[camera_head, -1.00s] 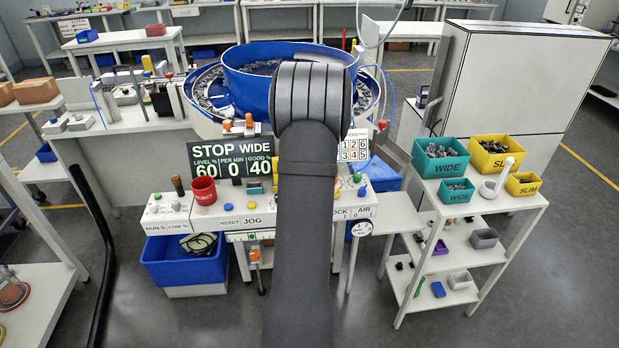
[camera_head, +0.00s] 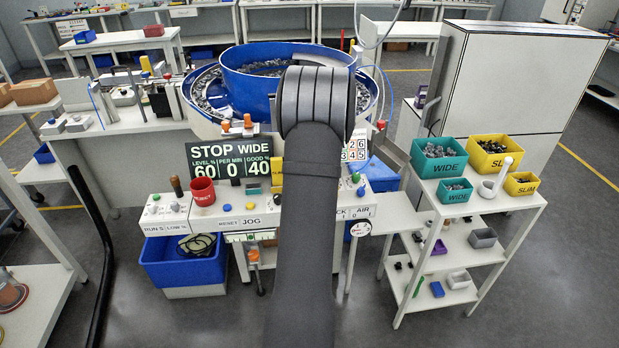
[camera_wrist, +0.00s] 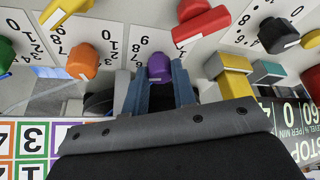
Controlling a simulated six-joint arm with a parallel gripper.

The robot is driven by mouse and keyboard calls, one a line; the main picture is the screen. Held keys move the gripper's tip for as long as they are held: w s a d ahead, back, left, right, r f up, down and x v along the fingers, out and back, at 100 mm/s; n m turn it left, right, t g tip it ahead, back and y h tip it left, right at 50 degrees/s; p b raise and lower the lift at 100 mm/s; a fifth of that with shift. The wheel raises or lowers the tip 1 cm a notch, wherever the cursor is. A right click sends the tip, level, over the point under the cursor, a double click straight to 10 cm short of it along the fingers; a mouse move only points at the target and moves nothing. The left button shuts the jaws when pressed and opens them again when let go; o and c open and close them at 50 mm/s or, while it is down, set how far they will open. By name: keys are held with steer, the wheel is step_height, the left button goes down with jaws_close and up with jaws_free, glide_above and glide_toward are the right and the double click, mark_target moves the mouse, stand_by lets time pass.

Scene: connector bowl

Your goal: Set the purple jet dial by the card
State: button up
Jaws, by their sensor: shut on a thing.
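The purple jet dial (camera_wrist: 159,66) is a small rounded knob on a white numbered plate in the wrist view. My gripper (camera_wrist: 161,80) has its two blue-grey fingers on either side of the dial, shut on it. The dial's pointer is too hidden to read. The card (camera_wrist: 32,150) with coloured, numbered squares shows at the lower left of the wrist view, upside down and partly cut off. In the head view the card (camera_head: 356,150) is partly covered by my arm. My gripper and the purple dial are hidden behind my arm there.
Beside the purple dial are an orange dial (camera_wrist: 82,61), a red dial (camera_wrist: 200,24), a green dial (camera_wrist: 5,52) and a yellow block (camera_wrist: 232,72). The dark sign (camera_head: 232,166) stands below the blue bowl (camera_head: 262,85). Bins (camera_head: 440,157) stand on the right shelf.

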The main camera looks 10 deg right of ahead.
steer(key=o, duration=1)
steer(key=v, duration=1.7)
steer(key=shift+r, duration=0.2)
steer(key=x, duration=1.7)
steer(key=shift+f, duration=0.2)
